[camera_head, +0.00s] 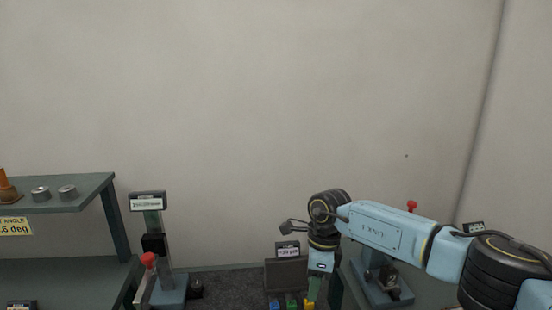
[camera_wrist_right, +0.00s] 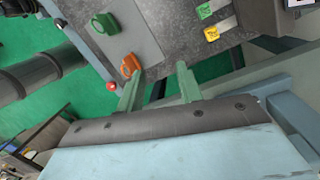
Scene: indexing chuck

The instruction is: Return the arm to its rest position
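My right arm (camera_head: 385,232), light blue with black joints, reaches in from the right in the head view. Its wrist bends down, and the right gripper (camera_head: 313,289) points downward near the small coloured blocks at the bottom edge. In the right wrist view the two green fingers of the right gripper (camera_wrist_right: 160,83) stand well apart with nothing between them. They lie over the edge of a grey worktop. My left arm and gripper are not in view.
A grey shelf (camera_head: 60,196) with metal cylinders stands at left. Beside it is a post with a display (camera_head: 148,201) and a red knob (camera_head: 148,259). A dark box (camera_head: 285,273) stands left of my gripper. An orange part (camera_wrist_right: 130,64) lies near the fingers.

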